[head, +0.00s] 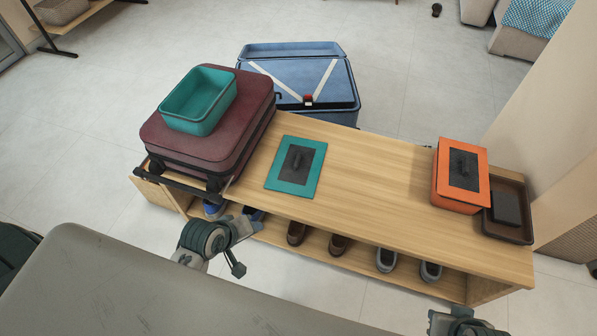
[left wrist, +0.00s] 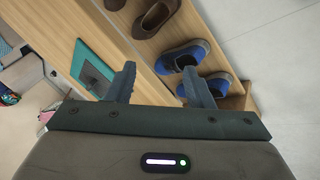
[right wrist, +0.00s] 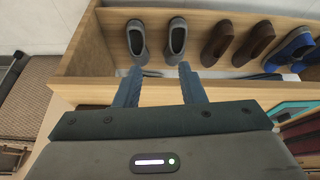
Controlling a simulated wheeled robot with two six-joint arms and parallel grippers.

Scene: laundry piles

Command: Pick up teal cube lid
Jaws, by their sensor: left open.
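The teal lid (head: 296,165) lies flat on the wooden bench top, with a dark centre panel and handle. It also shows at the left of the left wrist view (left wrist: 92,70). The open teal box (head: 198,100) sits on the maroon suitcase, left of and behind the lid. My left gripper (left wrist: 158,72) is open and empty, near the bench's front edge, apart from the lid. My right gripper (right wrist: 160,70) is open and empty; in the head view only part of its arm shows at the bottom right. A teal patch at the right wrist view's right edge is partly cut off.
The maroon suitcase (head: 212,132) fills the bench's left end. An orange box (head: 456,192) and a brown tray (head: 518,235) holding a dark item stand at the right end. Shoes fill the shelf below. A blue suitcase (head: 340,112) stands behind. The bench's middle is clear.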

